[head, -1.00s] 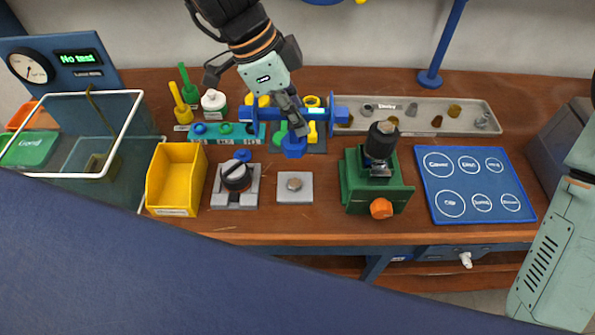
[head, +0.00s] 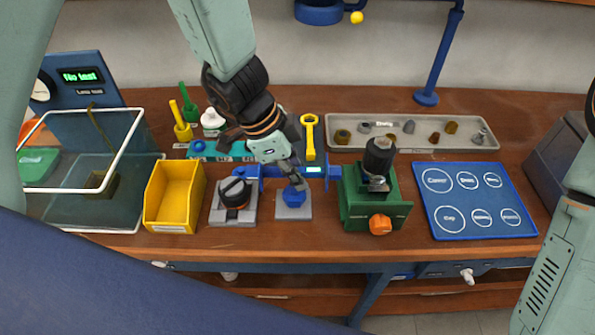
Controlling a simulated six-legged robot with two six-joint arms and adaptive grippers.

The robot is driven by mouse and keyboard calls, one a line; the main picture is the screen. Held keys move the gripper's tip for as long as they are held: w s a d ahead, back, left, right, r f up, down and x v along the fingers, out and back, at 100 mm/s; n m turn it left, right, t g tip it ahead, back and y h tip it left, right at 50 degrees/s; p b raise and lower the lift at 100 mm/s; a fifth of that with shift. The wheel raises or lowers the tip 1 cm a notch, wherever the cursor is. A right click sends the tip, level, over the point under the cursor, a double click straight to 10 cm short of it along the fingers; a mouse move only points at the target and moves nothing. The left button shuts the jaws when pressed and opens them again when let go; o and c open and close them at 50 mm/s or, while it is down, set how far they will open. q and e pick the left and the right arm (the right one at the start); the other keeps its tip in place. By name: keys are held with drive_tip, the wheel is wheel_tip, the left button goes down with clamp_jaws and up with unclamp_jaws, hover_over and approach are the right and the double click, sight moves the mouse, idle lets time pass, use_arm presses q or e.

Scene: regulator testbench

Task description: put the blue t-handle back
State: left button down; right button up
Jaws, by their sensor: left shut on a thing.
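The blue T-handle (head: 330,174) is in my left gripper (head: 294,180), which is shut on it. Its long bar lies level across the picture, with a plate at each end, partly hidden by the gripper. A blue hex-shaped end (head: 294,198) shows below the fingers, over a small grey block (head: 294,213). The hex end hides the round metal piece on that block. I cannot tell whether it touches the block. My right gripper is not in view.
A black-knobbed block (head: 233,212) and yellow bin (head: 172,198) stand left. A green fixture (head: 378,195) stands close right of the T-handle. A yellow ring tool (head: 310,135) is behind it. Farther right are a blue labelled mat (head: 470,215) and a grey parts tray (head: 480,143).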

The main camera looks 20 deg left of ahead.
use_arm(q)
drive_tip(key=shift+w+a+f+b, duration=0.1)
drive_tip(key=shift+a+f+b, duration=0.1)
drive_tip(key=shift+b, duration=0.15)
drive_tip(key=c, duration=1.7)
unclamp_jaws()
drive_tip(key=o, duration=0.4)
drive_tip(key=shift+d, duration=0.2)
drive_tip(key=shift+c, duration=0.2)
drive_tip(key=shift+a, duration=0.2)
drive_tip(key=shift+r+p, duration=0.15)
drive_tip(key=shift+p, duration=0.15)
drive_tip(key=p+v, duration=0.2)
drive_tip(key=v, duration=0.9)
drive_tip(key=shift+r+p, duration=0.15)
drive_tip(key=shift+p, duration=0.25)
drive_tip(key=shift+a+r, duration=0.1)
drive_tip(key=shift+r, duration=0.3)
